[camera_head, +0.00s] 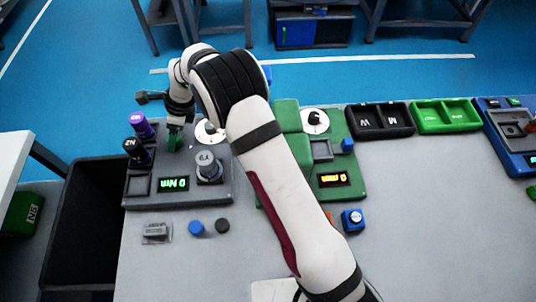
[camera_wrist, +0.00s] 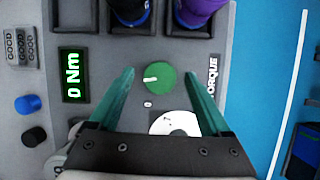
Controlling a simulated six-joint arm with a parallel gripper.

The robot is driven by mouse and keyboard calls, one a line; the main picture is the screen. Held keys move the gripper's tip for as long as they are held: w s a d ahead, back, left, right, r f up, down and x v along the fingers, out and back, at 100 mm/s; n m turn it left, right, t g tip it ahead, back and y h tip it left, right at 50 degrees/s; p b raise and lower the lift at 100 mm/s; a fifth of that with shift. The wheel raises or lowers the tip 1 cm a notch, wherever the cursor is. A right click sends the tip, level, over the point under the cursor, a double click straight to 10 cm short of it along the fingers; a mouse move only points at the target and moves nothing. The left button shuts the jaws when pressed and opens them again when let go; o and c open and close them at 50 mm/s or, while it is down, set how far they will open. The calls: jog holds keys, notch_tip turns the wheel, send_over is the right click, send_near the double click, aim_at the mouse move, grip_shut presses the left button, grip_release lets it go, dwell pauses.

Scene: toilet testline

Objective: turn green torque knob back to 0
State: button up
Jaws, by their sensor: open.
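The green torque knob (camera_wrist: 159,78) is a round dial on the grey test panel (camera_wrist: 115,65). In the wrist view its white mark points left, toward a small white mark beside the dial. The panel's green display (camera_wrist: 73,75) reads 0 Nm; it also shows in the head view (camera_head: 173,184). My gripper (camera_wrist: 158,74) is open, with one teal finger on each side of the knob and visible gaps to both. In the head view my gripper (camera_head: 175,136) hangs over the panel's upper part, and the knob cannot be told apart from the fingers there.
Purple (camera_head: 141,125) and black (camera_head: 136,150) parts stand in sockets at the panel's left. A grey capped part (camera_head: 207,165) and a white disc (camera_wrist: 175,123) are close by. A green panel (camera_head: 346,185) stands to the right. Blue (camera_head: 196,227) and black (camera_head: 222,225) caps lie in front.

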jog(key=s+d+r+m, duration=0.1)
jog(key=d+r, duration=0.2)
jog(key=r, duration=0.4)
jog(key=d+r+m, duration=0.1)
jog(key=d+r, duration=0.2)
jog(key=r, duration=0.4)
jog(key=s+d+r+n+h, duration=0.1)
jog(key=s+d+r+n, duration=0.1)
jog(key=s+d+n, duration=0.3)
jog(key=s+d+r+n+h, duration=0.1)
jog(key=s+d+r+n, duration=0.2)
jog(key=s+d, duration=0.9)
jog(key=s+n, duration=0.2)
jog(key=s, duration=0.1)
jog(key=shift+d+r+n, duration=0.25)
jog(key=shift+n, duration=0.05)
jog(key=w+a+f+m+t+y, duration=0.1)
jog(key=w+a+f+m, duration=0.2)
jog(key=w+a+m, duration=0.5)
jog(key=w+a+f+m+t, duration=0.1)
jog(key=w+a+f+m, duration=0.2)
jog(key=w+a+m, duration=0.5)
jog(key=shift+n, duration=0.8)
jog(key=x, duration=0.5)
jog(key=w+a+x, duration=0.1)
jog(key=x, duration=0.5)
jog(key=a+r+x, duration=0.1)
jog(key=x, duration=0.4)
jog(key=shift+w+a+f, duration=0.2)
jog(key=shift+w+a, duration=0.15)
